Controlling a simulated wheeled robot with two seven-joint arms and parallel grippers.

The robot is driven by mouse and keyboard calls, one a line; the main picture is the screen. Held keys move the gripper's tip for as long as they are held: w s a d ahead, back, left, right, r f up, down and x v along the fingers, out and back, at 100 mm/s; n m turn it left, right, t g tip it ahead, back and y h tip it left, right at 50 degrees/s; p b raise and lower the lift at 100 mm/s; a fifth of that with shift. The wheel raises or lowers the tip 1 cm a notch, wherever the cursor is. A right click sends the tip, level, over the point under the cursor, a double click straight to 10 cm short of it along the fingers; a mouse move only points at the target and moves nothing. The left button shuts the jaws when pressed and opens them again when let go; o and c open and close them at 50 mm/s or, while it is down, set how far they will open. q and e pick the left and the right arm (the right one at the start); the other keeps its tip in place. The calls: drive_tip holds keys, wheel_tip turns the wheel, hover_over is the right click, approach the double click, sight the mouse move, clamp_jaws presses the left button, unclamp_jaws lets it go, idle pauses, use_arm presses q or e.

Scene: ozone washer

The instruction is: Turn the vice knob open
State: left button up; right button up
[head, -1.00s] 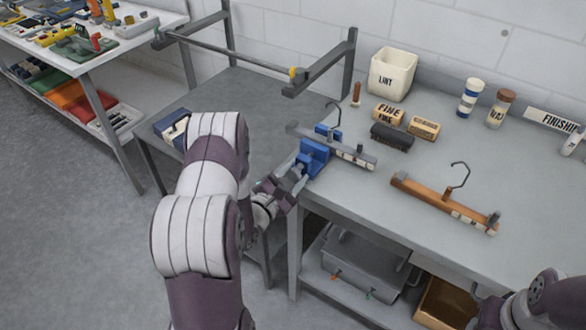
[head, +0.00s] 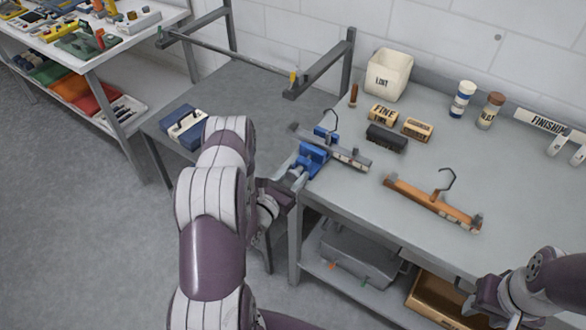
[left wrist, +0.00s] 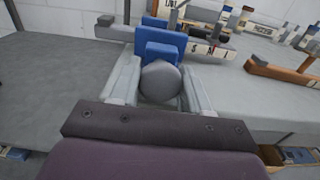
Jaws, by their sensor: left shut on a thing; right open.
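The blue vice (head: 312,158) sits at the left front corner of the workbench and shows in the left wrist view (left wrist: 160,46). A grey hanger (head: 345,155) with a dark hook lies across it, seemingly in its jaws. The round grey vice knob (left wrist: 160,82) faces my left wrist camera. My left gripper (left wrist: 163,88) is shut on the knob, one finger on each side; in the head view it (head: 294,182) is at the bench edge and mostly hides the knob. My right gripper (head: 480,300) is open and empty near the front right of the bench, partly cut off.
A wooden hanger (head: 430,203) lies on the bench right of the vice. A dark brush (head: 386,138), labelled blocks (head: 382,113), a lint bin (head: 388,74) and jars (head: 462,99) stand behind. A grey side table (head: 230,95) adjoins on the left.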

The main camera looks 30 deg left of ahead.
use_arm(q)
drive_tip(key=shift+f, duration=0.1)
idle(0.4)
drive_tip(key=o, duration=1)
drive_tip(key=shift+c, duration=0.2)
drive_tip(key=s+b, duration=0.2)
drive_tip(key=s, duration=1)
drive_tip(key=shift+s+a, duration=0.35)
drive_tip(key=shift+a, duration=0.1)
